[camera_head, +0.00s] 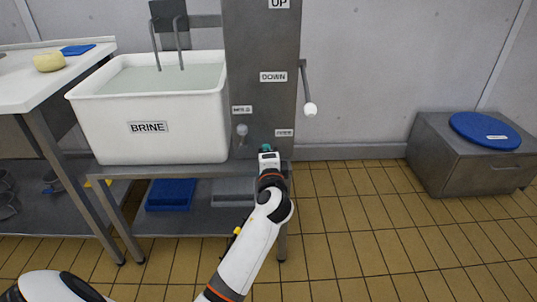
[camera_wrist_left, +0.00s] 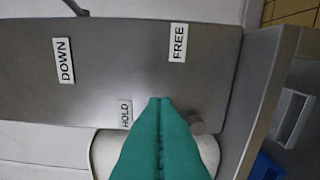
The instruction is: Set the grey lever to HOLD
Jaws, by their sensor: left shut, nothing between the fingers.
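The grey lever (camera_head: 242,130) is on the lower front of the grey column; its round knob sits just below the HOLD plate (camera_head: 242,109), well left of the FREE plate (camera_head: 284,133). My left gripper (camera_head: 268,148) is shut and empty, in front of the column and to the right of the lever. In the left wrist view the teal fingers (camera_wrist_left: 160,100) are closed together, with the HOLD plate (camera_wrist_left: 125,113) beside their tips. A grey round part (camera_wrist_left: 197,126), likely the lever's knob, shows beside the fingers. They partly cover the lever area, so contact cannot be told.
A white BRINE vat (camera_head: 148,128) stands left of the column. A crank with a white knob (camera_head: 310,109) sticks out on the column's right side, near the DOWN plate (camera_head: 273,77). A grey chest (camera_head: 455,155) stands far right. The tiled floor between is clear.

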